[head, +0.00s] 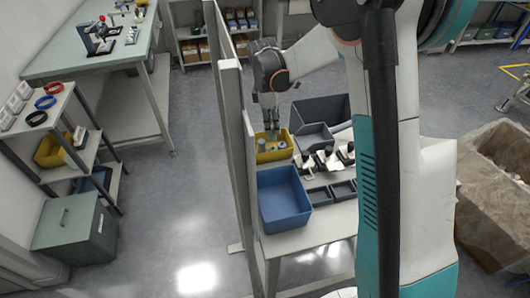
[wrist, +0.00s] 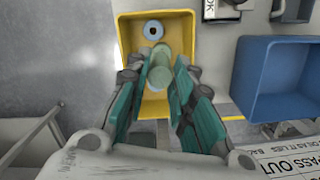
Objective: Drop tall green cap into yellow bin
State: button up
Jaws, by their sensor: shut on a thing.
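The tall green cap (wrist: 159,72) is a pale green cylinder between my gripper's fingers in the wrist view. My gripper (wrist: 160,88) is shut on it and holds it over the yellow bin (wrist: 128,28). In the head view my gripper (head: 270,128) points down over the yellow bin (head: 286,154) on the table. How far the cap is above the bin floor I cannot tell. A small blue-grey ring-shaped cap (wrist: 153,30) lies in the bin near its far wall.
A blue bin (head: 283,198) stands in front of the yellow bin, and a dark grey bin (head: 320,112) stands behind it to the right. A tall pale panel (head: 236,150) runs along the table's left side. Small black trays (head: 320,196) lie to the right.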

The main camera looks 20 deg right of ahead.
notch_tip(320, 180, down, 2)
jog(key=shift+f+b, duration=0.1)
jog(key=shift+b, duration=0.35)
jog(key=o, duration=0.8)
jog(key=r, duration=0.4)
jog(key=a+r, duration=0.1)
jog(key=r, duration=0.7)
jog(key=shift+w+a, duration=0.2)
